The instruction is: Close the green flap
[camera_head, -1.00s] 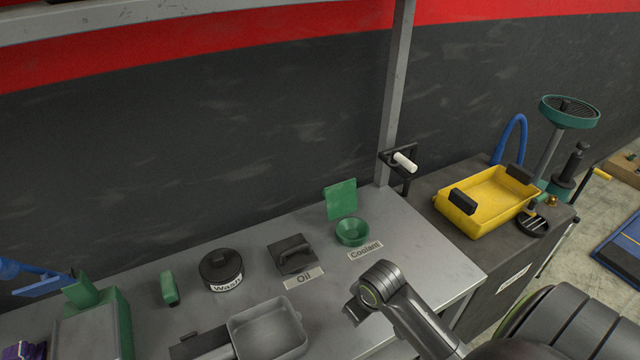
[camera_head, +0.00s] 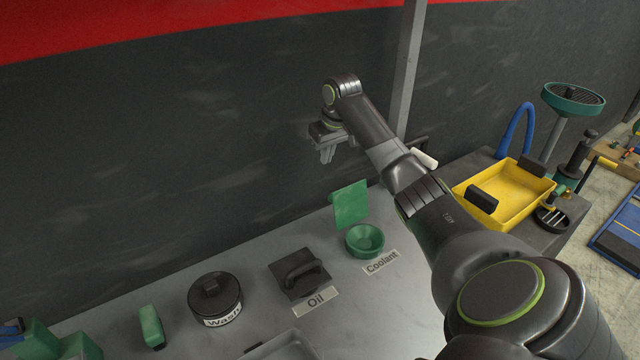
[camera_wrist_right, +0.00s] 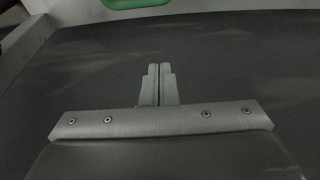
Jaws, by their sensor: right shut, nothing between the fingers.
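The green flap (camera_head: 350,204) stands raised, roughly upright, behind the round green coolant opening (camera_head: 365,240) on the grey bench. The opening is uncovered, and a "Coolant" label (camera_head: 382,262) lies in front of it. My right gripper (camera_head: 327,157) is above and a little left of the flap in the head view, apart from it. Its fingers point down and are shut and empty. They also show close together in the right wrist view (camera_wrist_right: 158,72). A green edge (camera_wrist_right: 138,3) shows at the top of that view; I cannot tell which part it is. My left gripper is out of view.
A black lid with a handle (camera_head: 299,274) covers the oil spot left of the coolant opening. A round black wash cap (camera_head: 215,296) sits farther left. A grey post (camera_head: 409,75) rises behind the bench. A yellow tray (camera_head: 535,190) stands on the cabinet at right.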

